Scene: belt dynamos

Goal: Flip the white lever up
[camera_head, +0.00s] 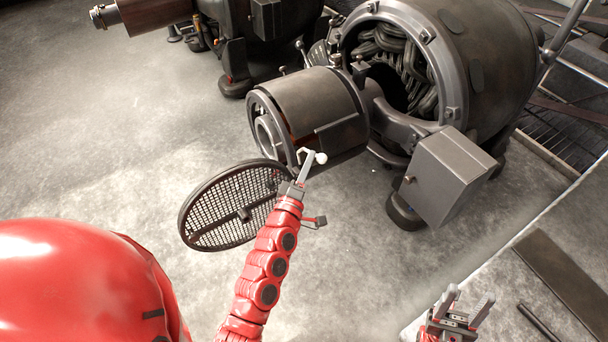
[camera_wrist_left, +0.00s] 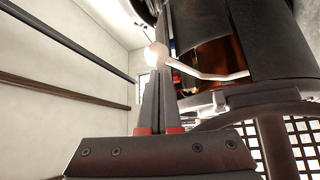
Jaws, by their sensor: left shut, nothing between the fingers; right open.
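The white lever (camera_head: 309,155) is a bent white rod with a round ball knob on the front of the dark dynamo (camera_head: 318,105). In the left wrist view the lever's rod (camera_wrist_left: 205,75) runs from the ball to the right, to the dynamo's housing. My left gripper (camera_head: 303,170) is shut and empty. Its fingertips (camera_wrist_left: 158,72) are right at the ball knob, which partly covers them in the wrist view; whether they touch cannot be told. My right gripper (camera_head: 463,302) is open and empty at the lower right, away from the dynamo.
A round mesh cover (camera_head: 232,207) stands open left of my left gripper. A grey box (camera_head: 446,175) juts from the dynamo's right side. Another machine (camera_head: 262,30) stands at the back. The floor at the left is clear.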

